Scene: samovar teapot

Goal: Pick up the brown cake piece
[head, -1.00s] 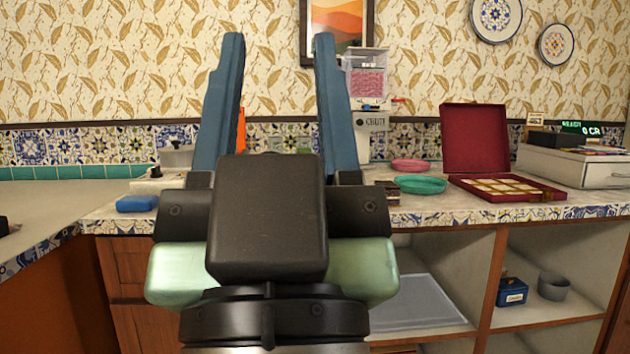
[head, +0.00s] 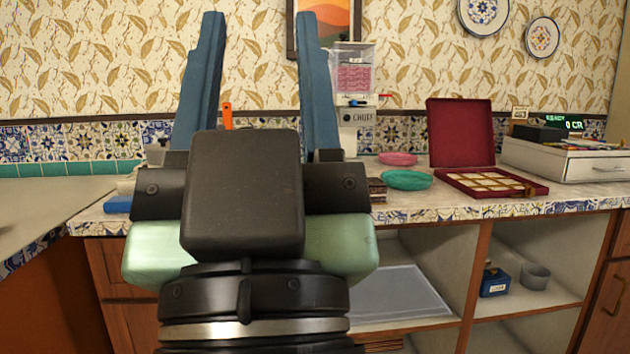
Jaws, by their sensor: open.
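My gripper (head: 256,85) fills the left-centre of the head view, its two blue fingers pointing up and spread wide apart. It is open, with nothing visible between the fingers. A small dark brown piece (head: 377,189), probably the brown cake piece, sits on the patterned counter (head: 450,206) just right of my gripper. It lies left of the teal plate (head: 407,180) and is partly hidden by my gripper. My gripper is in front of the counter, apart from the brown piece.
A pink plate (head: 398,158) lies behind the teal one. An open red box (head: 490,184) with pale pieces stands to the right. A dispenser (head: 354,90) stands at the back. A blue item (head: 117,205) is at the left. Shelves below hold a blue box (head: 494,283) and a grey cup (head: 535,276).

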